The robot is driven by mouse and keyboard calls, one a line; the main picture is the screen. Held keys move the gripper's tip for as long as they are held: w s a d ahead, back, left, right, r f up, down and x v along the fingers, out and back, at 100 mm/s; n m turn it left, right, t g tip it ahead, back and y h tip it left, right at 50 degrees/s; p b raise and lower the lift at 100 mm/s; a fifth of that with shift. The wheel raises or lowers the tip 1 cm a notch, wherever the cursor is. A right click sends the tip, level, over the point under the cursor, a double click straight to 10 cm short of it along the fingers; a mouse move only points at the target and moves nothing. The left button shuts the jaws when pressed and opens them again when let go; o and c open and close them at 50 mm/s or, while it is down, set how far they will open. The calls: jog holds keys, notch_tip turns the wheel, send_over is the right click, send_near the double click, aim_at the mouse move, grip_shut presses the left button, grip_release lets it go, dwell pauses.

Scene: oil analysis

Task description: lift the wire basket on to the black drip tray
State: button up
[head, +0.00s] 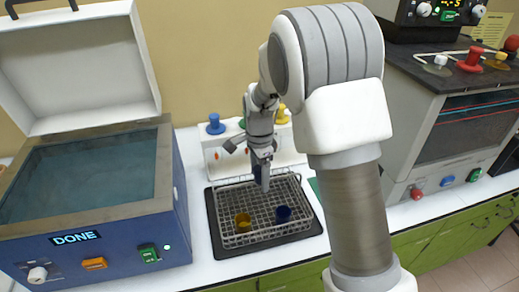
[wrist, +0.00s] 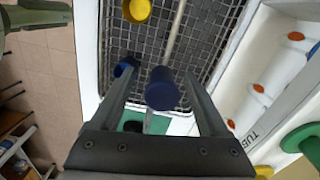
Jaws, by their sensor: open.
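The wire basket (head: 262,238) stands over the black drip tray (head: 214,228) on the white worktop and appears to rest on it. It holds a yellow cup (head: 242,221) and a dark blue cup (head: 283,213). My gripper (head: 262,180) is above the back part of the basket, pointing down, with its jaws open. In the wrist view, a dark blue cylinder (wrist: 163,90) shows between the open fingers (wrist: 160,78), at the end of a pale rod over the mesh; it looks like the basket's grip. Whether the fingers touch it cannot be told.
A blue machine (head: 90,205) with its lid raised and a "DONE" display stands at the left. A white rack (head: 216,150) with coloured knobs is behind the tray. A grey oven (head: 450,130) stands at the right. A narrow white strip of worktop is free around the tray.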

notch_tip(320, 180, up, 16)
dwell(0.3)
jog(key=s+d+r+n+t, duration=0.1)
jog(key=s+d+r+n, duration=0.2)
jog(key=s, duration=0.3)
jog(key=s+d+r+n+t, duration=0.1)
jog(key=s+d+r+n, duration=0.25)
jog(key=s, duration=0.25)
jog(key=s+d+f+n+t, duration=0.1)
jog(key=s+n, duration=0.3)
jog(key=s, duration=0.2)
jog(key=s+d+f+n+t, duration=0.1)
jog(key=s+d+n+t, duration=0.1)
jog(key=s, duration=0.5)
jog(key=shift+s+d+n+t, duration=0.2)
jog(key=shift+d+n+t, duration=0.1)
jog(key=shift+n, duration=0.55)
